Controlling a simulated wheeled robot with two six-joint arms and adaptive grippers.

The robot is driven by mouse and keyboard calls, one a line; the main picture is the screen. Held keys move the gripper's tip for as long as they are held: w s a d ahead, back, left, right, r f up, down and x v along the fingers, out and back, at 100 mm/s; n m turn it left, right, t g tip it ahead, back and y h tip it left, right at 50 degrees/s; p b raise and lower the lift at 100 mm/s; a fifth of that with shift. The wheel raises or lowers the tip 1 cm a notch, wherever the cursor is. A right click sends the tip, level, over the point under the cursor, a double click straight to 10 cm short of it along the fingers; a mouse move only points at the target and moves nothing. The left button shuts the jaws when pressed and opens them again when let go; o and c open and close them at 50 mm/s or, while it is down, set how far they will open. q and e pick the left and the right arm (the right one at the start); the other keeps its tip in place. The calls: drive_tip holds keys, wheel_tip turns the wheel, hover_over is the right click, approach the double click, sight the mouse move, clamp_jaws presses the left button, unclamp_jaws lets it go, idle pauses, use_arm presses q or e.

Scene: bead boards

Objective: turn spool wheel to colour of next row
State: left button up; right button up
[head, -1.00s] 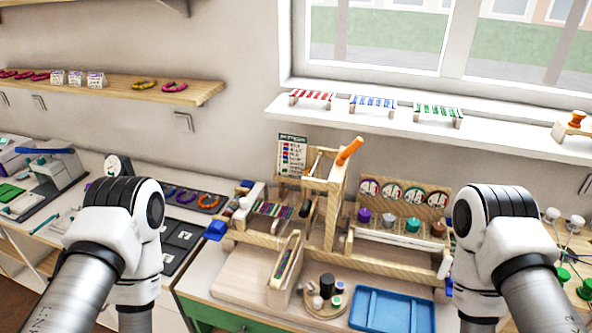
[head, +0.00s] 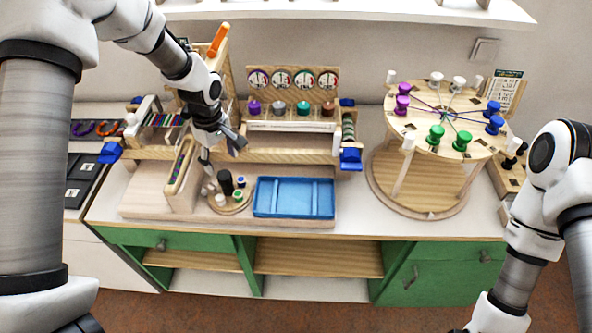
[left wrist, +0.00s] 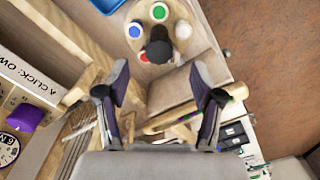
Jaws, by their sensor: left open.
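The small round spool wheel (head: 232,209) lies on the wooden base in front of the bead loom, left of the blue tray. It carries a tall black knob (head: 225,182) and small white, blue and green spools. In the left wrist view the wheel (left wrist: 148,28) shows at the top with green, blue, red and white spools around the black knob (left wrist: 158,48). My left gripper (head: 221,150) is open and empty, above and just behind the wheel; its fingers (left wrist: 160,78) point toward the knob without touching it. My right gripper is out of view; only its arm shows at the right.
The blue tray (head: 293,211) lies right of the wheel. A narrow wooden box (head: 180,175) with coloured beads stands close on its left. Dials and coloured knobs (head: 254,107) stand behind. A large round stand (head: 470,150) with threaded spools fills the right.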

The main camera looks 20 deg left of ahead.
sight(223, 175)
use_arm(q)
drive_tip(key=shift+w+d+r, duration=0.1)
drive_tip(key=shift+w+r, duration=0.3)
drive_tip(key=shift+r, duration=0.1)
drive_tip(key=shift+s+a+f+p, duration=0.15)
drive_tip(key=shift+a+f+p, duration=0.2)
drive_tip(key=shift+f, duration=0.25)
drive_tip(key=shift+s+a+f+p, duration=0.1)
drive_tip(key=shift+a+f+p, duration=0.15)
drive_tip(key=shift+f, duration=0.35)
drive_tip(key=f, duration=0.3)
drive_tip(key=f+p, duration=0.1)
drive_tip(key=shift+w+d+f, duration=0.1)
drive_tip(key=shift+w+f, duration=0.15)
drive_tip(key=shift+f, duration=0.1)
drive_tip(key=shift+d+f, duration=0.15)
drive_tip(key=shift+f, duration=0.25)
drive_tip(key=shift+s+a, duration=0.15)
drive_tip(key=shift+a, duration=0.05)
drive_tip(key=shift+c, duration=0.3)
drive_tip(key=shift+f, duration=0.1)
drive_tip(key=c, duration=1.1)
